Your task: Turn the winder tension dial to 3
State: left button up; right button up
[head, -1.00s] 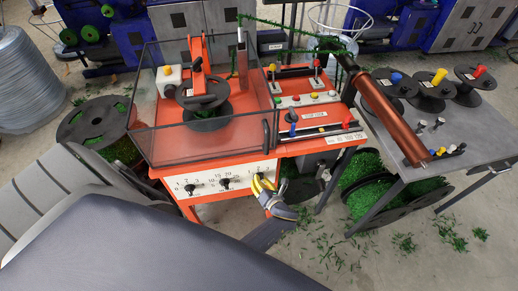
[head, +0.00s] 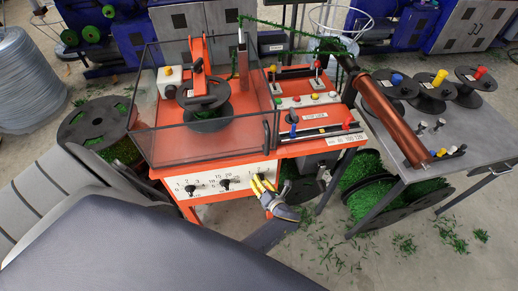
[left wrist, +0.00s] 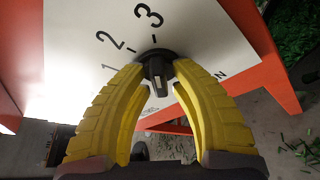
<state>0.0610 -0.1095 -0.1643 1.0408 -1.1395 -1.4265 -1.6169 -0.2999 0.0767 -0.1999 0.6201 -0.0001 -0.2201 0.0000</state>
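The tension dial is a black knob (left wrist: 157,66) on a white panel (left wrist: 85,28) with the numbers 1, 2 and 3 around its upper left. A tick mark stands above the knob, near the 3. Where its pointer aims is hard to tell. My left gripper (left wrist: 158,70) has its two yellow fingers on either side of the knob, with what looks like a small gap at each side. In the head view, the left gripper (head: 257,182) is at the right end of the winder's white front panel (head: 207,184) and hides that dial. My right gripper is not in view.
Two more black knobs (head: 191,188) sit to the left on the same panel. Above is the orange machine top with a clear-walled box (head: 190,146) around a spool. A grey table (head: 425,135) with spools stands at right. Green scraps litter the floor.

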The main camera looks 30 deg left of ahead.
aim_at(256, 166)
pick_arm(q)
jog(key=shift+o, duration=1)
jog(key=shift+r, duration=5)
